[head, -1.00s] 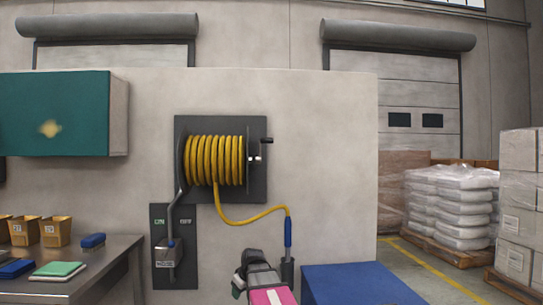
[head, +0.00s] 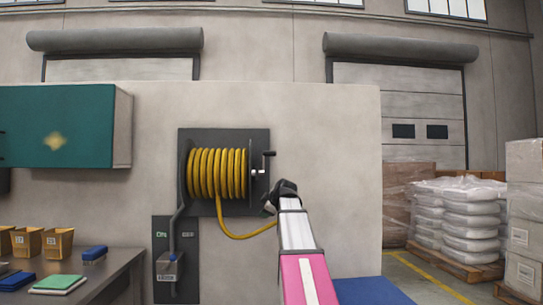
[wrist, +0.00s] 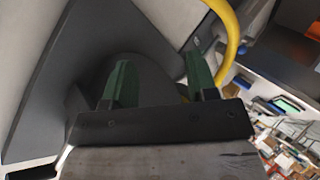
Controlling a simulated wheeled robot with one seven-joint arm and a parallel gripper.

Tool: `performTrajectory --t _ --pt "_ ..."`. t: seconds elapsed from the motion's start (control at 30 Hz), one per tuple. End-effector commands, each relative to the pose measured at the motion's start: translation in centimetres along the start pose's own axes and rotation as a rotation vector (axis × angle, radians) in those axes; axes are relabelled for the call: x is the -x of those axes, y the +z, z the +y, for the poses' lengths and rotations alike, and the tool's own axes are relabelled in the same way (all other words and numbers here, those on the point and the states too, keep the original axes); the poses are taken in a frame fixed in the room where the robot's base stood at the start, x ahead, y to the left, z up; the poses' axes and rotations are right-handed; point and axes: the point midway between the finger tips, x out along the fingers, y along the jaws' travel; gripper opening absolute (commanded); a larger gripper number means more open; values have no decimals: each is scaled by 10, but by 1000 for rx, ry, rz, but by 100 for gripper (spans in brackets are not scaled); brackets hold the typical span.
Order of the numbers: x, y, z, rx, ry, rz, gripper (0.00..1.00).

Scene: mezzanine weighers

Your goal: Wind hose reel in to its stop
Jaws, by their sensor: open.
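The hose reel (head: 217,173) is on a dark wall plate, wound with yellow hose (head: 240,236). Its black crank (head: 268,158) sticks out on the reel's right side, with the grip at the top. My gripper (head: 279,192) is just below and right of the crank in the head view, apart from it in the picture. In the wrist view my gripper (wrist: 159,78) shows two green fingers spread with nothing between them, facing a dark grey surface. Yellow hose (wrist: 231,32) curves past on the right there. My arm hides the hose's hanging end in the head view.
Below the reel is a panel with a valve box (head: 170,268). A steel bench (head: 112,270) with bins stands at left under a green cabinet (head: 60,125). A blue surface (head: 370,291) lies low at right. Wrapped pallets (head: 455,220) stand farther right.

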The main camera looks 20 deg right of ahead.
Motion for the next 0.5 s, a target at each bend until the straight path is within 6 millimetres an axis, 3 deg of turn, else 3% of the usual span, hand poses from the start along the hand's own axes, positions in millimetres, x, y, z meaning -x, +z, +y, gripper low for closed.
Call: performTrajectory --t 0.03,0.1,0.5 --pt "12 -5 20 34 27 9 53" --pt "29 -12 41 83 60 24 53" --pt "135 -52 150 371 256 67 53"
